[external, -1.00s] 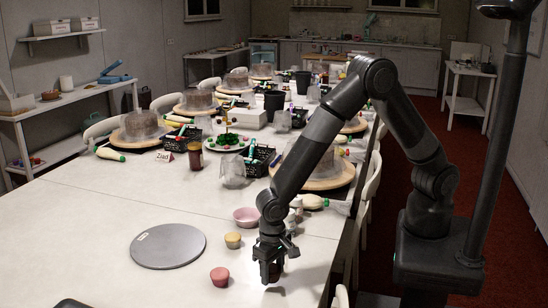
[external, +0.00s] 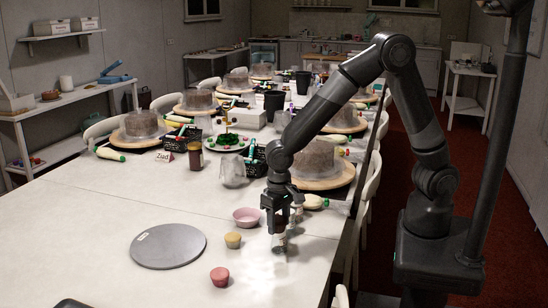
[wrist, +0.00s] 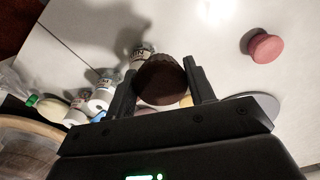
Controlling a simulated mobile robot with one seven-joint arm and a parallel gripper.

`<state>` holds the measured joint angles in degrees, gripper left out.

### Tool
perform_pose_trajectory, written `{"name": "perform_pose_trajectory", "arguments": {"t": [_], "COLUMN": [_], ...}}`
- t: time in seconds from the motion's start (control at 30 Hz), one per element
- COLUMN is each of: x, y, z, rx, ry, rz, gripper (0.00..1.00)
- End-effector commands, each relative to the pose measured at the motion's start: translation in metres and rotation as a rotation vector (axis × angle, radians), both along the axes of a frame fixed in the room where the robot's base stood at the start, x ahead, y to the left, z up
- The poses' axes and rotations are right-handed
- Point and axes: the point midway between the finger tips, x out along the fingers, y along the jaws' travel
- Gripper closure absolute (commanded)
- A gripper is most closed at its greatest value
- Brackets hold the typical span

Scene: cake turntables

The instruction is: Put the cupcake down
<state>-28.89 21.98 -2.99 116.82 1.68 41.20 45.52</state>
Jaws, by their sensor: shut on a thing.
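A dark brown cupcake (wrist: 160,80) sits between the two fingers of my gripper (wrist: 163,88) in the wrist view. My gripper is shut on it; in the external view my gripper (external: 281,222) is above the near right part of the table, and the cupcake is hard to make out there. A pink cupcake (external: 220,276) stands on the table to the left and nearer; it also shows in the wrist view (wrist: 265,47). A yellow cupcake (external: 233,240) stands left of my gripper. A flat grey disc (external: 168,246) lies empty further left.
Small labelled jars (wrist: 100,100) stand close to the fingers in the wrist view. Cakes under clear covers, a dark basket (external: 254,160) and a brown jar (external: 195,156) fill the far table.

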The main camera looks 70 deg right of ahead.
Motion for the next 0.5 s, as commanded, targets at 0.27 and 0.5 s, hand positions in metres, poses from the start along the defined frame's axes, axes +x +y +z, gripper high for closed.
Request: {"name": "perform_pose_trajectory", "arguments": {"t": [0.27, 0.5], "x": [0.065, 0.126], "y": [0.0, -0.006], "z": [0.005, 0.009], "rx": [-0.001, 0.0], "ry": [0.0, 0.0], "rz": [-0.054, -0.104], "gripper": [0.73, 0.73]}}
